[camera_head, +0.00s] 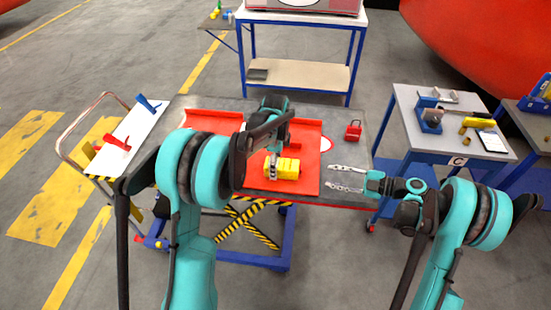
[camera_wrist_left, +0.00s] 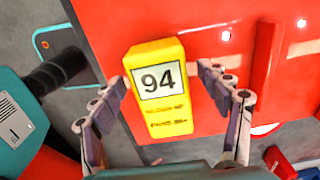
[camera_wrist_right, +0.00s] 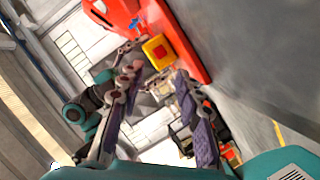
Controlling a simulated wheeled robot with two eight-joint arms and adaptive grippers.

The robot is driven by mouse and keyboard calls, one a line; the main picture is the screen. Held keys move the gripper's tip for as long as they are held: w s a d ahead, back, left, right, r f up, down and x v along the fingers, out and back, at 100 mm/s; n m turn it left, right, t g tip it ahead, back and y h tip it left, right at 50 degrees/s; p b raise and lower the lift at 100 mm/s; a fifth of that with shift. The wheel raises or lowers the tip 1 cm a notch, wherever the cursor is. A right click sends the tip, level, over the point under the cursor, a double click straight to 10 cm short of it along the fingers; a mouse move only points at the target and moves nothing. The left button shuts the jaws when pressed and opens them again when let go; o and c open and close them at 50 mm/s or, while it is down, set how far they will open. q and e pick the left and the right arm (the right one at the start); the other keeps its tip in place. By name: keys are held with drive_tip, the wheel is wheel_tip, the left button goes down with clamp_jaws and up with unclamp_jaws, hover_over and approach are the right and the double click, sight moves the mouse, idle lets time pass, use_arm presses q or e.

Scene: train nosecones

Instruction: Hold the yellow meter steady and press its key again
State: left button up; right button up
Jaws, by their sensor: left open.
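The yellow meter (camera_head: 288,169) lies on the red panel on the table. In the left wrist view the meter (camera_wrist_left: 160,105) shows a white display reading 94. My left gripper (camera_head: 272,166) is open over the meter, which shows between its fingers (camera_wrist_left: 164,78); I cannot tell whether they touch it. In the right wrist view the meter (camera_wrist_right: 153,47) shows its end face with a red square key (camera_wrist_right: 158,52). My right gripper (camera_head: 331,177) is open and empty, to the right of the meter and apart from it, its fingers pointing toward that end.
A red object (camera_head: 353,130) stands at the table's right. A white board (camera_head: 128,137) with red and blue clamps lies at the left. A side table (camera_head: 450,147) with tools stands at the right. Bare grey table lies between the red panel and my right gripper.

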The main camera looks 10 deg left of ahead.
use_arm(q)
drive_tip(key=shift+c, duration=0.3)
drive_tip(key=c, duration=1.5)
drive_tip(key=shift+c, duration=0.2)
use_arm(e)
clamp_jaws()
